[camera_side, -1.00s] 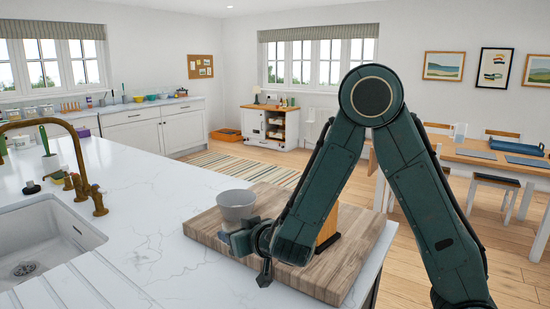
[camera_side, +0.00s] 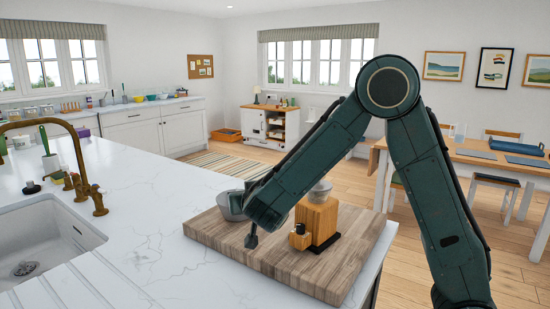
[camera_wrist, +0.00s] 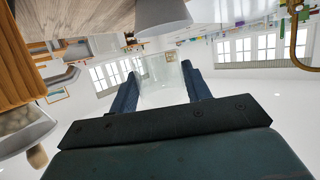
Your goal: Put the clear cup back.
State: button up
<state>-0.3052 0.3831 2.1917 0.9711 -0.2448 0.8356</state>
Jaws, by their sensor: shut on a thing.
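The clear cup (camera_wrist: 164,84) is between the two dark fingers of my gripper (camera_wrist: 160,70) in the wrist view. My gripper is shut on it and the cup looks empty. The cup is held apart from the board.
A wooden grinder-like block (camera_side: 316,220) with a domed top and a small knobbed drawer stands on the board, right of my wrist. A sink (camera_side: 40,240) with a brass tap (camera_side: 82,170) is at the left. The white counter (camera_side: 140,215) between is clear.

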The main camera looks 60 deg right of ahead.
jog(key=s+d+r+m+g+h, duration=0.1)
jog(key=d+r+m+g+h, duration=0.1)
jog(key=d+r+m+g, duration=0.15)
notch_tip(320, 180, up, 4)
jog(key=m+g+h, duration=0.2)
jog(key=m+g, duration=0.2)
jog(key=g, duration=0.1)
send_over(278, 241)
jog(key=shift+w+d+f, duration=0.1)
jog(key=shift+w+f, duration=0.05)
jog(key=shift+f, duration=0.05)
jog(key=shift+f, duration=0.15)
jog(key=shift+f, duration=8.75)
jog(key=o, duration=1.1)
jog(key=shift+f, duration=0.1)
jog(key=shift+f, duration=0.2)
jog(key=v, duration=1.4)
jog(key=shift+s+f, duration=0.15)
jog(key=shift+s, duration=0.2)
